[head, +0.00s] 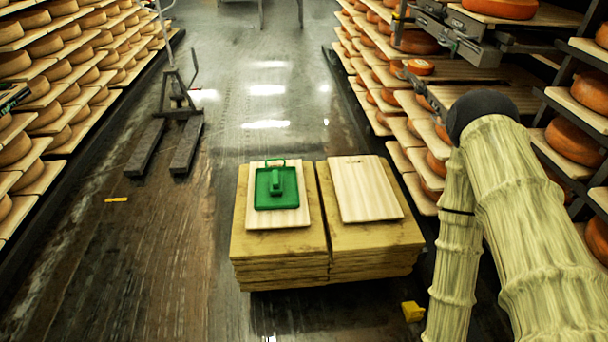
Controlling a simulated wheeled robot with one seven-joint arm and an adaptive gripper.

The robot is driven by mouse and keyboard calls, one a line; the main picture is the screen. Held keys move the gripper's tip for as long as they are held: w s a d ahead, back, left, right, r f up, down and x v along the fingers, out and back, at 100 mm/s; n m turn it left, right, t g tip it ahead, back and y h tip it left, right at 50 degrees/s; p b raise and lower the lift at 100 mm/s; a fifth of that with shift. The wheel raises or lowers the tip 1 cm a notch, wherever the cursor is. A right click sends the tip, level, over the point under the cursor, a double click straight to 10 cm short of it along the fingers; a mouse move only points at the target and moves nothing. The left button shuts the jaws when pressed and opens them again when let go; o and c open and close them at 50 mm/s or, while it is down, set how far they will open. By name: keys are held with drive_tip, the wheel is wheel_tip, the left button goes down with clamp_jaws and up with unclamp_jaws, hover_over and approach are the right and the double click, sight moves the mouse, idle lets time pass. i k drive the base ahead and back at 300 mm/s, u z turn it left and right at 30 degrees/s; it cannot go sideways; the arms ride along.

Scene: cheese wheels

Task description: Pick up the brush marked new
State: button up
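A green brush (276,182) with a flat rectangular body and a raised handle lies on a pale board (264,219) on top of the left stack of wooden boards (279,253). A thin green loop shows at its far edge. I cannot read any marking on it, so I cannot tell if it is marked new. No second brush is visible. My arm, in a pale wrinkled sleeve, fills the right side of the head view, bent at a dark joint, well apart from the brush.
A second stack (372,236) with a bare pale board (366,189) stands right beside the left one. Cheese shelves (62,83) line both sides of the aisle. A pallet truck (170,133) stands farther back left. A yellow block (412,311) lies on the floor.

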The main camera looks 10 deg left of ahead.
sight(276, 179)
drive_tip(key=u, duration=0.2)
drive_tip(key=i, duration=0.8)
drive_tip(key=u, duration=1)
drive_tip(key=i, duration=0.35)
drive_tip(key=u, duration=0.25)
